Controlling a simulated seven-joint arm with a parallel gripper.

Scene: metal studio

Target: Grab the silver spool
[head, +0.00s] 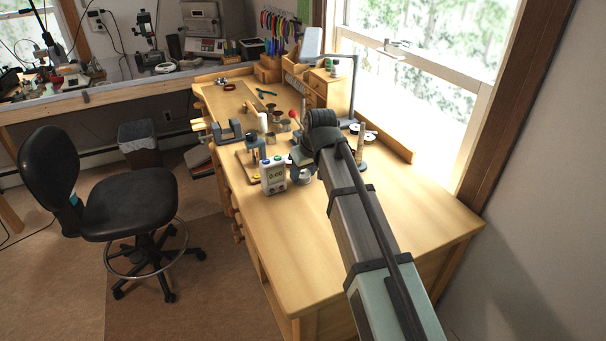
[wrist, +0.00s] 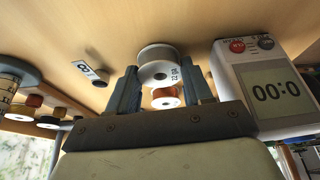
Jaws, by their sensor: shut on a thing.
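The silver spool (wrist: 157,54) has pale flanges and a printed label. In the wrist view, which shows the bench upside down, it sits between the two fingertips of my gripper (wrist: 159,75). The fingers are shut on its sides. It appears at bench-top level; whether it touches the wood I cannot tell. In the head view my gripper (head: 300,163) is low over the bench behind the timer, and my arm hides much of it.
A white timer (head: 273,177) stands close beside the gripper; it also shows in the wrist view (wrist: 265,85). A copper-coloured spool (wrist: 165,98) is beyond the silver one. The near part of the workbench (head: 285,250) is clear.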

